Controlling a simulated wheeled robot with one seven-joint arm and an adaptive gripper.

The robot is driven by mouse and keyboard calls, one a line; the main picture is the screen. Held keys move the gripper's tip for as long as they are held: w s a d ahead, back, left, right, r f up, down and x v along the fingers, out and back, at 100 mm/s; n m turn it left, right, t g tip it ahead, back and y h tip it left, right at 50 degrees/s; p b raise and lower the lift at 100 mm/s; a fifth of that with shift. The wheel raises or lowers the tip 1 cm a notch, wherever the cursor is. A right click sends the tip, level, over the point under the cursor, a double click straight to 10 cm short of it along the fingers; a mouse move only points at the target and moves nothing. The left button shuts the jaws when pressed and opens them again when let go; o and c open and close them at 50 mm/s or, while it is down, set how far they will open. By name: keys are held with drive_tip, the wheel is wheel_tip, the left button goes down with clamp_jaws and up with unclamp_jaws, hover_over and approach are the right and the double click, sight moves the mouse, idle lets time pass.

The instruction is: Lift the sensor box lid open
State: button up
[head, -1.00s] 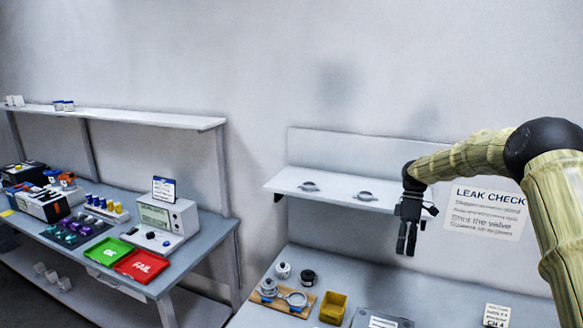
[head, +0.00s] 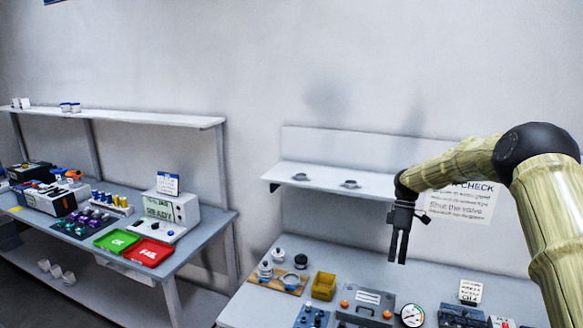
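A grey lidded case (head: 368,299) with a handle and orange latches sits on the near right bench, at the bottom of the head view. It looks like the sensor box, and its lid looks shut. Its front is close to the picture's lower edge. My gripper (head: 397,262) hangs with its fingers pointing down, above and a little right of the case in the picture. A narrow gap shows between the fingers, and nothing is held. The gripper is apart from the case.
A wall shelf (head: 335,183) is behind my gripper. A second bench (head: 200,238) is at left.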

drive_tip(key=s+a+f+m+t, duration=0.15)
drive_tip(key=s+a+f, duration=0.35)
drive_tip(key=f, duration=0.5)
drive_tip(key=s+a+f+m, duration=0.2)
drive_tip(key=s+f, duration=0.6)
drive_tip(key=f, duration=0.2)
drive_tip(key=s+a+f+m, duration=0.2)
drive_tip(key=s+a+f, duration=0.3)
drive_tip(key=f, duration=0.6)
drive_tip(key=s+f+m+t, duration=0.15)
drive_tip(key=s+f, duration=0.25)
drive_tip(key=s, duration=0.6)
drive_tip(key=s+f+m, duration=0.3)
drive_tip(key=s, duration=0.7)
drive_tip(key=s+d+r+m+t+h, duration=0.1)
drive_tip(key=s+r+m, duration=0.1)
drive_tip(key=s, duration=0.7)
drive_tip(key=s+d+r+m+h, duration=0.1)
drive_tip(key=s+m, duration=0.1)
drive_tip(key=s, duration=0.6)
wheel_tip(320, 180, down, 14)
drive_tip(key=b, duration=1.4)
drive_tip(key=shift+a+t, duration=0.15)
drive_tip(key=shift+t, duration=0.15)
drive_tip(key=shift+f+b, duration=0.2)
drive_tip(key=shift+b, duration=0.2)
drive_tip(key=shift+c, duration=0.3)
clamp_jaws()
drive_tip(key=shift+w+a, duration=0.1)
